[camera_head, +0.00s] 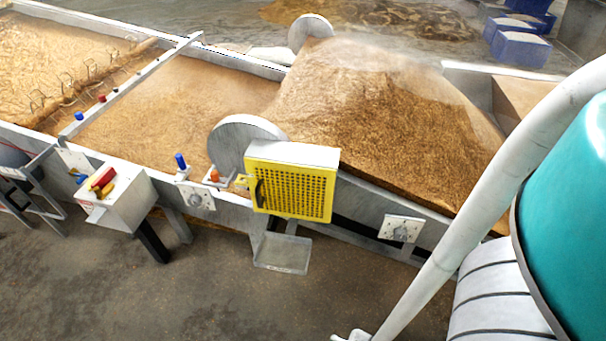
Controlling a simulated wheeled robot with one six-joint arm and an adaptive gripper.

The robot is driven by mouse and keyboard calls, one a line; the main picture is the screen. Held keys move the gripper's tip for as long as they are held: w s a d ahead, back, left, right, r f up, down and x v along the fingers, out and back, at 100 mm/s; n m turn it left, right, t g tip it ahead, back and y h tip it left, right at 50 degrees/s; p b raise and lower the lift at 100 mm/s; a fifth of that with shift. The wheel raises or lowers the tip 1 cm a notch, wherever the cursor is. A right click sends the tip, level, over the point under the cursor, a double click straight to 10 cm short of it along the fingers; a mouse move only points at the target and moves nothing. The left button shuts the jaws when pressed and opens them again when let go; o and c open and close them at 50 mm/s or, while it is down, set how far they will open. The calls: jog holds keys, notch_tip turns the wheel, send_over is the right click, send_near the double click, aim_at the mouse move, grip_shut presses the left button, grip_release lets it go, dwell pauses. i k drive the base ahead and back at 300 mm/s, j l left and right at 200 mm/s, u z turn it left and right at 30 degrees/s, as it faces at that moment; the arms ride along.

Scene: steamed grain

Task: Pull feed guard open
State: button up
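The feed guard (310,192) is a yellow perforated panel on the front side of the long conveyor trough, near the middle of the view. It has a pale top plate and a dark curved handle (260,192) at its left edge. The panel sits flush against its housing and looks closed. A grey disc (236,138) stands just behind and left of it. My gripper is not visible, and nothing touches the guard.
The trough holds heaped brown grain (390,110) with steam over it. A white control box (117,195) with red and yellow parts juts out at left. A small tray (283,253) hangs below the guard. A teal drum (570,210) and white pipe (480,190) fill the right. Front floor is clear.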

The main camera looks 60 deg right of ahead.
aim_at(294, 191)
jog(key=z, duration=0.95)
